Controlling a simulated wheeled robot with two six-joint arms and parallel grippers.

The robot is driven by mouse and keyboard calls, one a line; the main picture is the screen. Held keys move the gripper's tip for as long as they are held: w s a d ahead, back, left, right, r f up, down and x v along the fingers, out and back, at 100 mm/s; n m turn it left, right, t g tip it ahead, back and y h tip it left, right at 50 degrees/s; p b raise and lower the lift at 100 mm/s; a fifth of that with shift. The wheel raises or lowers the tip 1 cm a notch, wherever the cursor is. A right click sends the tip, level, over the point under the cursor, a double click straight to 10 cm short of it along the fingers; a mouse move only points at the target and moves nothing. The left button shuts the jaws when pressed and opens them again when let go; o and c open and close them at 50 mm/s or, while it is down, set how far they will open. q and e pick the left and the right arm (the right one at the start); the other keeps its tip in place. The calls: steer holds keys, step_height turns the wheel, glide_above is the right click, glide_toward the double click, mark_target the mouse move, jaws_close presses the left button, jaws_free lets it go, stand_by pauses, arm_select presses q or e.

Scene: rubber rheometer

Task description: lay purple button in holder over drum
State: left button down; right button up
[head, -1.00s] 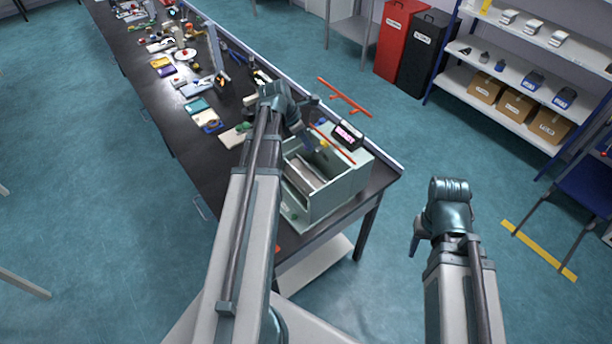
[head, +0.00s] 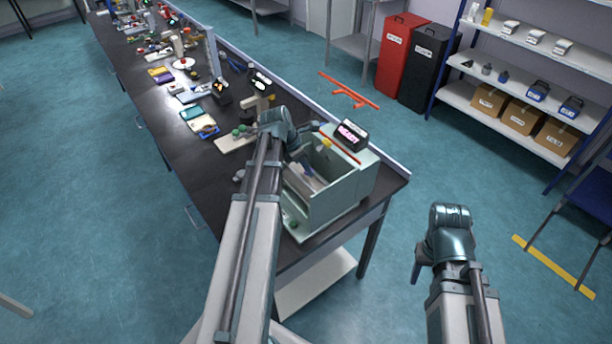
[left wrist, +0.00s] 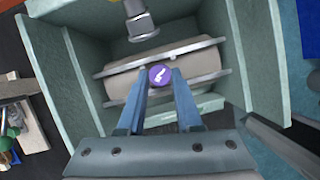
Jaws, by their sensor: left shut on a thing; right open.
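A purple button (left wrist: 161,75) with a white mark sits between the blue fingertips of my left gripper (left wrist: 160,80), which is shut on it. In the left wrist view it is in front of a beige drum (left wrist: 195,65) lying across the inside of an open pale-green box (left wrist: 75,60). A metal stem with a hex fitting (left wrist: 138,22), perhaps the holder, hangs above the drum. Button and fitting look apart. In the head view my left gripper (head: 306,170) reaches into the box (head: 328,203); the button is not discernible there. My right gripper (head: 418,264) is open and empty, clear of the bench.
The box walls stand close around my left gripper. A lit display (head: 351,134) and a red bar (head: 341,147) are on top of the machine. The black bench (head: 190,150) carries several tools behind and left. Floor around my right arm is clear.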

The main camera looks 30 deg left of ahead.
arm_select(q)
steer(key=shift+f+b, duration=0.6)
steer(key=shift+f, duration=0.45)
arm_select(e)
steer(key=shift+f, duration=1.1)
arm_select(q)
steer(key=shift+f, duration=0.1)
arm_select(e)
steer(key=shift+f, duration=0.1)
arm_select(q)
steer(key=shift+f, duration=0.15)
steer(key=c, duration=0.6)
jaws_free()
steer(key=shift+r, duration=0.2)
steer(key=shift+s+r+p, duration=0.1)
steer(key=shift+r+p, duration=0.3)
steer(key=shift+r, duration=0.05)
steer(key=p+v, duration=1)
steer(key=v, duration=0.1)
steer(key=shift+s+a, duration=0.15)
arm_select(e)
step_height(320, 180, up, 11)
steer(key=shift+r, duration=0.2)
